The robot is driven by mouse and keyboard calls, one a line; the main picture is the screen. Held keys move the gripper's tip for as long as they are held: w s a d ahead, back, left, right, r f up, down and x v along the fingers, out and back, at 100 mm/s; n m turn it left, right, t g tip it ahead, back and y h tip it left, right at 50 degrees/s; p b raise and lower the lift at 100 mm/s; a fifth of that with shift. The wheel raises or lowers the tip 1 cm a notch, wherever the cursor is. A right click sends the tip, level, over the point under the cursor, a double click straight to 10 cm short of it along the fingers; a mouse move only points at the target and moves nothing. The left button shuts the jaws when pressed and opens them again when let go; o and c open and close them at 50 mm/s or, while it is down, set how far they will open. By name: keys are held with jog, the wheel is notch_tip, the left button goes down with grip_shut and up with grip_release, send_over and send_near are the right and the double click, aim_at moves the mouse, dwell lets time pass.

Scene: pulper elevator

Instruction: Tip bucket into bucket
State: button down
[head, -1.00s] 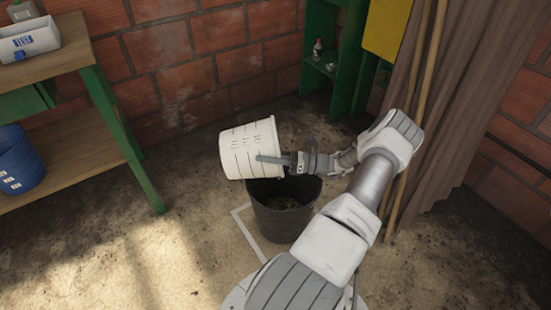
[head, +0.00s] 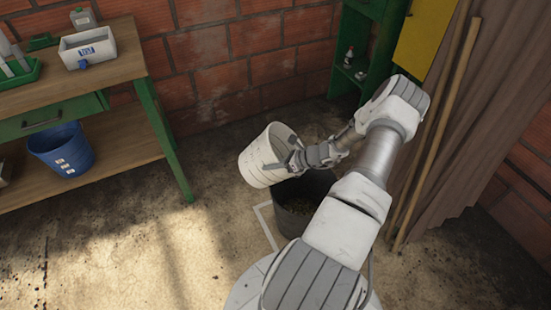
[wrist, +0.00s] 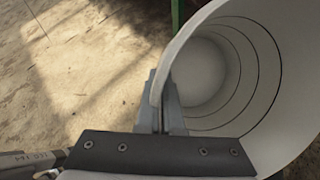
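The white bucket (head: 255,168) is tilted in the air above and to the left of the black bucket in the head view. In the wrist view its white ringed inside (wrist: 225,65) shows and looks empty. My gripper (head: 282,163) is shut on the white bucket's wall at the rim; its fingers (wrist: 167,95) pinch that edge in the wrist view. The black bucket (head: 298,222) stands upright on the floor, partly hidden behind my arm and the white bucket. Some dark brown matter shows low inside it, but its amount cannot be told.
A wooden bench (head: 130,68) with green legs stands at the left, with a white box (head: 88,48) on top and a blue bucket (head: 62,150) on its lower shelf. A green cabinet (head: 350,55), poles and a brown curtain (head: 490,120) stand right. The floor at front left is clear.

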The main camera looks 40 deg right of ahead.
aim_at(268, 182)
jog(key=g+h+p, duration=0.1)
jog(key=w+a+f+g+h, duration=0.1)
jog(key=shift+w+a+f+h+p, duration=0.1)
jog(key=shift+a+f+h+p, duration=0.1)
jog(key=shift+a+h+p, duration=0.15)
jog(key=f+g, duration=0.1)
jog(key=f+g+h+b, duration=0.1)
jog(key=f, duration=0.1)
jog(key=f+h+b, duration=0.1)
jog(key=f, duration=0.1)
jog(key=shift+d+n+g+h, duration=0.25)
jog(key=shift+n+g, duration=0.15)
jog(key=shift+s+d+f+g+h, duration=0.1)
jog(key=shift+f+g+h, duration=0.2)
jog(key=shift+f, duration=0.15)
jog(key=shift+s+d+f+g+h, duration=0.1)
jog(key=shift+f+g+h, duration=0.2)
jog(key=shift+f, duration=0.15)
